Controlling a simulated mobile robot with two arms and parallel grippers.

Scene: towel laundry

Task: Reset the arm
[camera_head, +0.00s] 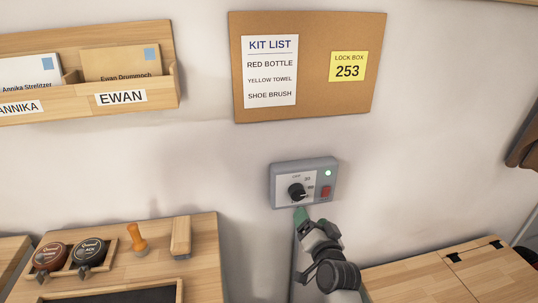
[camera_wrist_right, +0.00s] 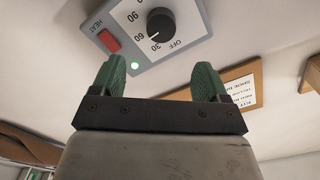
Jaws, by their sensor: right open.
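My right gripper (camera_head: 301,215) is just below a grey wall control box (camera_head: 305,182). The box has a black round dial (camera_head: 296,192), a red switch (camera_head: 326,192) and a lit green light. In the right wrist view the two green fingers of my right gripper (camera_wrist_right: 158,82) are spread apart with nothing between them. In that view the dial (camera_wrist_right: 160,21) lies beyond the fingertips, apart from them, near the OFF and 30 marks. The red HEAT switch (camera_wrist_right: 108,40) shows there too. My left gripper is not in view.
A cork board (camera_head: 310,108) with a kit list and a yellow lock box note hangs above. A wooden letter rack (camera_head: 150,98) is at upper left. A wooden table (camera_head: 205,262) with two round tins and an orange-handled stamp (camera_head: 137,239) stands at lower left. A wooden surface (camera_head: 420,285) is at lower right.

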